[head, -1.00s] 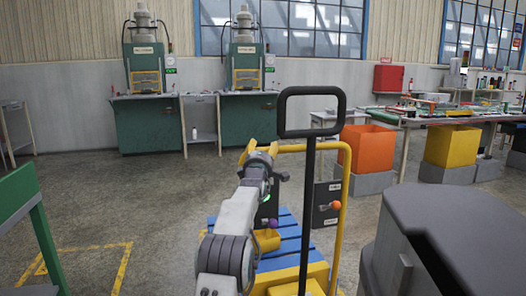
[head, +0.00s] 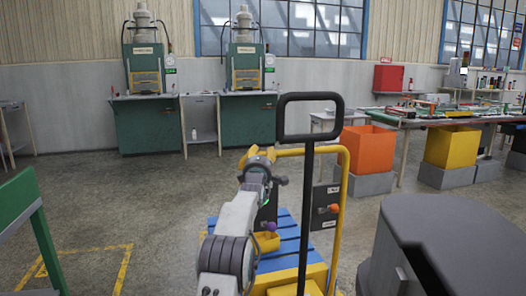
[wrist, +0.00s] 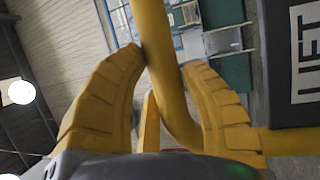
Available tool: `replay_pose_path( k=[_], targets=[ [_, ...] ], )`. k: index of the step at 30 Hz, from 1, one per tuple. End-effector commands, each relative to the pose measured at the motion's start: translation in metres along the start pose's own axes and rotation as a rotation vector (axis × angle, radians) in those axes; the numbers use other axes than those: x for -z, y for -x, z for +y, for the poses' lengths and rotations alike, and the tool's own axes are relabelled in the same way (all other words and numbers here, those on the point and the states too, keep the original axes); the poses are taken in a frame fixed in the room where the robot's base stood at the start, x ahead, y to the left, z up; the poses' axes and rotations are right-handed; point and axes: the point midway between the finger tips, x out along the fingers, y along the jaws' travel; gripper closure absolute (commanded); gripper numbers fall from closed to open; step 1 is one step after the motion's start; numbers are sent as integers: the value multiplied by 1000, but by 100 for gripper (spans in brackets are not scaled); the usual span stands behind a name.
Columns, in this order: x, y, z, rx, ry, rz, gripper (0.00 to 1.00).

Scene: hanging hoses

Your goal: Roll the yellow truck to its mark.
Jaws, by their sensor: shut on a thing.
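The yellow truck has a yellow tube frame (head: 344,190), a blue slatted deck (head: 285,222) and a tall black loop handle (head: 309,98). It stands just ahead of me, right of centre in the head view. My gripper (wrist: 163,62) has its yellow fingers on either side of a yellow tube (wrist: 152,25) of the frame, shut on it. In the head view my arm partly hides the truck's left side, and the finger contact is hard to see. A yellow outline (head: 122,270) is painted on the floor to the left; the truck stands right of it.
A green-framed table (head: 22,205) stands at the near left, close to the outline. A large grey and black body (head: 450,225) fills the near right, close to the truck. Green presses (head: 150,125) line the back wall. Orange (head: 368,150) and yellow (head: 451,147) bins stand right. Middle-left floor is clear.

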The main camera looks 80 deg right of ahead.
Motion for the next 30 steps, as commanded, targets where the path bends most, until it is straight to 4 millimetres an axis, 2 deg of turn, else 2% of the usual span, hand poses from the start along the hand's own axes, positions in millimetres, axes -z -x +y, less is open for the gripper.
replay_pose_path(
  k=[8,9,18,30],
  targets=[
    [1,-1,0,-1,-3,1,99],
    [1,-1,0,-1,-3,1,61],
    [0,-1,0,-1,-1,1,34],
    [1,1,0,-1,-1,1,34]
  ],
)
